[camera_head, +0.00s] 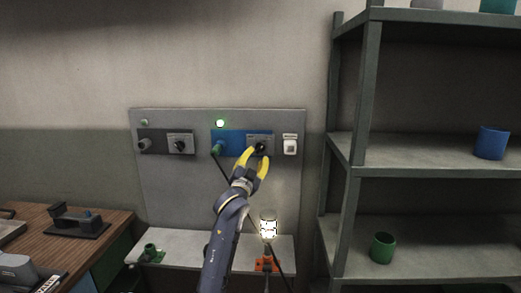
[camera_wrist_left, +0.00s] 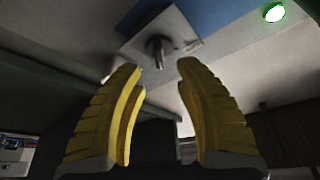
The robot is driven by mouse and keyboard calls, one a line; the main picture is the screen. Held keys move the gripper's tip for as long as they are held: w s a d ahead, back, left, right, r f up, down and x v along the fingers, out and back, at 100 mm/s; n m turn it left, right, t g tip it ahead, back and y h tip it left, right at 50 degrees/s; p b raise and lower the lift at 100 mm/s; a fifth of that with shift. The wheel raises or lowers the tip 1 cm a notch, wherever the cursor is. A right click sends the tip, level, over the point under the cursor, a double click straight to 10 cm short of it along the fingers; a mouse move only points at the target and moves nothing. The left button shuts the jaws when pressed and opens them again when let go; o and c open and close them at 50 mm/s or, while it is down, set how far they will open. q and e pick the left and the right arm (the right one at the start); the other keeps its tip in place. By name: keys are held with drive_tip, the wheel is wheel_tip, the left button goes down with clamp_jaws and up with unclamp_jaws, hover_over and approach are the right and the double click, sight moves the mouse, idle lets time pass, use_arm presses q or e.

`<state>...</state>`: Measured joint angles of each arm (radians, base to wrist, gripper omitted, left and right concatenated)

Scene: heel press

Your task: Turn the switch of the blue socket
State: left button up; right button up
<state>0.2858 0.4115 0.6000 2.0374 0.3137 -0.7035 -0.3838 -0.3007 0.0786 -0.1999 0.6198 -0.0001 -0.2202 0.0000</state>
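The blue socket (camera_head: 230,136) is on the grey wall panel, with a green plug (camera_head: 217,147) in it. Its rotary switch (camera_head: 261,147) is a dark knob on a grey plate at the right of the blue part. In the left wrist view the knob (camera_wrist_left: 158,48) stands out from its plate, ahead of and between the fingertips. My left gripper (camera_head: 256,154) has yellow fingers spread open at the switch; it also shows in the left wrist view (camera_wrist_left: 158,68). A gap shows on both sides of the knob. My right gripper is not in view.
A green indicator (camera_head: 220,123) glows above the blue socket. A grey socket with its own knob (camera_head: 180,146) is left, a white switch (camera_head: 290,146) right. A lit lamp (camera_head: 268,228) stands on the ledge below. A shelf (camera_head: 345,200) stands at the right.

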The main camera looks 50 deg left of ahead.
sight(260, 149)
use_arm(q)
drive_tip(key=shift+x, duration=3)
clamp_jaws()
